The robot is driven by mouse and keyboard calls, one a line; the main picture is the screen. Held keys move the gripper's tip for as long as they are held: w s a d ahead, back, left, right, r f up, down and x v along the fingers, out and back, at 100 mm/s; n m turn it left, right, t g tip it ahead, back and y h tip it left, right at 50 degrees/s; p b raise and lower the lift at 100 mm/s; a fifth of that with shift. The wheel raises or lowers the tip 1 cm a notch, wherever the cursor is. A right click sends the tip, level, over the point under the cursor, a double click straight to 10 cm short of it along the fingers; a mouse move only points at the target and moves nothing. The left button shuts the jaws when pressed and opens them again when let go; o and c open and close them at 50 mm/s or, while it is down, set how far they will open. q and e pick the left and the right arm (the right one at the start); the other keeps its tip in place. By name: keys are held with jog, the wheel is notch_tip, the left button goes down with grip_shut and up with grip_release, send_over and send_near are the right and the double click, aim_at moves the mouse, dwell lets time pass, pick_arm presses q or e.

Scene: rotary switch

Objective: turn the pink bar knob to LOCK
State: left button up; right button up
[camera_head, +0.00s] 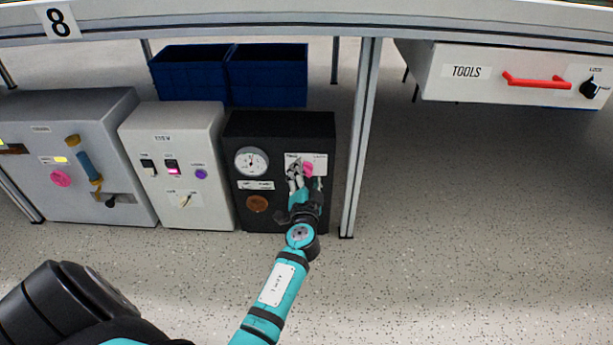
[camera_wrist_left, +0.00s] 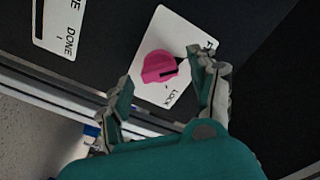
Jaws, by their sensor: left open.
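The pink bar knob (camera_head: 308,170) sits on a white label plate (camera_head: 320,158) at the upper right of the black panel box. In the left wrist view the knob (camera_wrist_left: 157,66) has a dark mark on its right side, pointing toward the right finger rather than straight at the printed LOCK (camera_wrist_left: 174,97). A second label is partly hidden behind that finger. My left gripper (camera_head: 305,181) is in front of the knob. In the wrist view its open fingers (camera_wrist_left: 160,76) stand on either side of the knob; whether they touch it I cannot tell. My right gripper is not in view.
The black box (camera_head: 283,126) also carries a gauge (camera_head: 251,162) and a brown round knob (camera_head: 257,204). A table leg (camera_head: 359,140) stands close to its right. A white switch box (camera_head: 180,117) is at its left. Blue bins (camera_head: 230,75) stand behind.

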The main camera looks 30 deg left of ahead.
pick_arm(q)
jog(key=shift+w+a, duration=0.1)
jog(key=c, duration=1.2)
jog(key=shift+o, duration=0.2)
